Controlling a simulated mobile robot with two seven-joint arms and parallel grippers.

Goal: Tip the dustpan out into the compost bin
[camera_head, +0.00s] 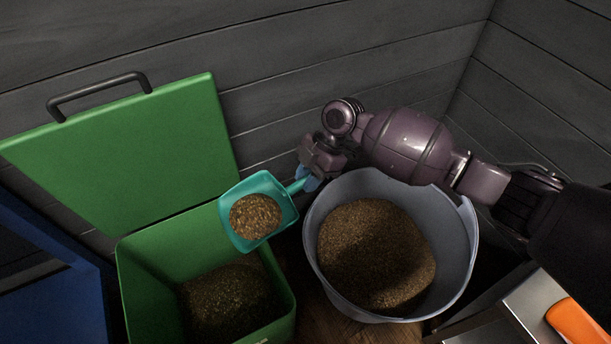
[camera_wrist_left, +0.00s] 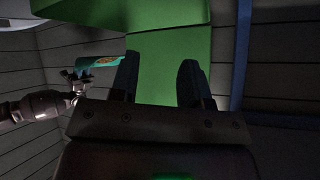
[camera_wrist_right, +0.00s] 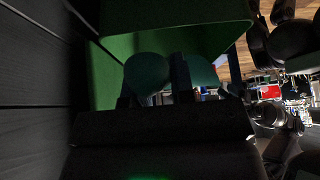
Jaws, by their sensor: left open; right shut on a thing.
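The teal dustpan (camera_head: 283,205) holds a round heap of brown grain (camera_head: 255,216). It is over the right rim of the green compost bin (camera_head: 135,290), roughly level as far as I can tell. My right gripper (camera_head: 310,180) is shut on the dustpan's handle. The bin's lid (camera_head: 130,150) stands open at the back, and dark grainy matter (camera_head: 228,300) lies inside. In the left wrist view my left gripper (camera_wrist_left: 158,82) is open and empty, with the dustpan (camera_wrist_left: 105,62) beyond it. The right wrist view shows the dustpan (camera_wrist_right: 148,72) dimly.
A grey tub (camera_head: 455,270) full of brown grain stands right of the bin, under my right arm. A metal surface (camera_head: 510,315) with an orange thing (camera_head: 577,322) is at lower right. A blue frame (camera_head: 50,285) stands at left. Plank walls close off the back and right.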

